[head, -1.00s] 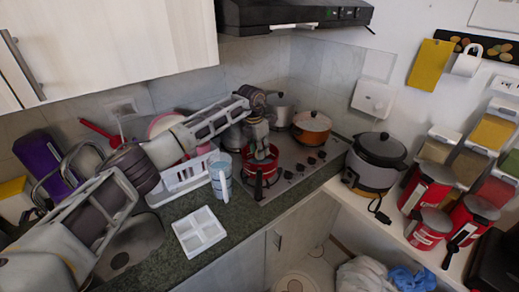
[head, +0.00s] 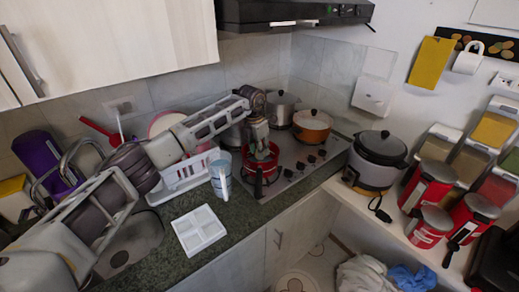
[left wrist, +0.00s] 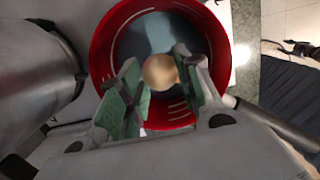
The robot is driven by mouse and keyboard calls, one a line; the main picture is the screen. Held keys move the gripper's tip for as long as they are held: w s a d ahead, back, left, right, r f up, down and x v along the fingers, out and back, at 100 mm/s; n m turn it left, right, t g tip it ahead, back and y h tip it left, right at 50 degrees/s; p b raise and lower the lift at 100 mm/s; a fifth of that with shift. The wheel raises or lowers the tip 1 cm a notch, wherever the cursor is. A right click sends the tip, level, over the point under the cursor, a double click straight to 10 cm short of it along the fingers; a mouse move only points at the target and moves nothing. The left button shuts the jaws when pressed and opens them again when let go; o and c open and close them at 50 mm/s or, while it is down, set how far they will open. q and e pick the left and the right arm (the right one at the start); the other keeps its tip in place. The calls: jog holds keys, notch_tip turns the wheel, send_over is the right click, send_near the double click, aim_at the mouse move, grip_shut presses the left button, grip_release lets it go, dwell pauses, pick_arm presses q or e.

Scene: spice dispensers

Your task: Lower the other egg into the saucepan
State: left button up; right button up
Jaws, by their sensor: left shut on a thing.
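The red saucepan (head: 262,170) stands on the front of the hob, with its black handle toward the counter edge. In the left wrist view the red saucepan (left wrist: 101,62) shows from above with a dark inside. My left gripper (head: 260,152) points down over it, its tips at about the pan's opening. In the left wrist view my left gripper (left wrist: 160,80) is shut on a pale tan egg (left wrist: 160,71), held within the pan's outline. The exact height of the egg above the pan's bottom cannot be told. I see no other egg. My right gripper is not in view.
A steel pot (head: 281,111) and an orange pot (head: 312,127) stand behind on the hob (head: 300,172). A blue-white mug (head: 220,178), a white dish rack (head: 186,176) and a white divided tray (head: 200,231) are left of the saucepan. A cooker (head: 376,161) stands right.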

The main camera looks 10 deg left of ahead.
pick_arm(q)
jog(key=shift+f, duration=0.35)
dwell(0.4)
jog(key=o, duration=1.1)
jog(key=shift+r, duration=0.1)
notch_tip(320, 180, up, 12)
jog(key=s+a, duration=0.1)
jog(key=shift+s, duration=0.2)
jog(key=shift+a+f, duration=0.1)
jog(key=shift+f, duration=0.1)
